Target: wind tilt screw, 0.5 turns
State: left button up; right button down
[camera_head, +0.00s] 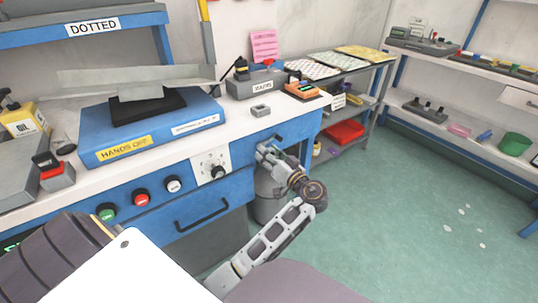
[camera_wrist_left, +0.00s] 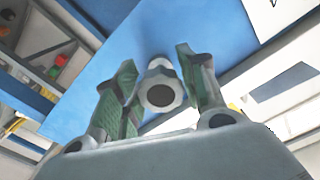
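The tilt screw (camera_wrist_left: 159,88) is a grey round knob with a dark centre, standing out from a blue panel in the left wrist view. The two green-padded fingers of my left gripper (camera_wrist_left: 158,82) stand on either side of it. The gaps between pads and knob are very small, and I cannot tell whether both pads touch it. In the head view my left gripper (camera_head: 264,152) is at the right end of the blue bench front, and it hides the screw there. My right gripper is not in view.
A dial (camera_head: 213,167) and coloured buttons (camera_head: 141,197) sit on the bench front left of the gripper, above a drawer handle (camera_head: 202,213). A grey bin (camera_head: 270,205) stands under the bench behind my arm. Open green floor (camera_head: 400,215) lies to the right.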

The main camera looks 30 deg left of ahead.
aim_at(262, 123)
pick_arm(q)
jog(key=shift+o, duration=1.4)
jog(key=shift+r, duration=0.1)
jog(key=shift+r, duration=4.95)
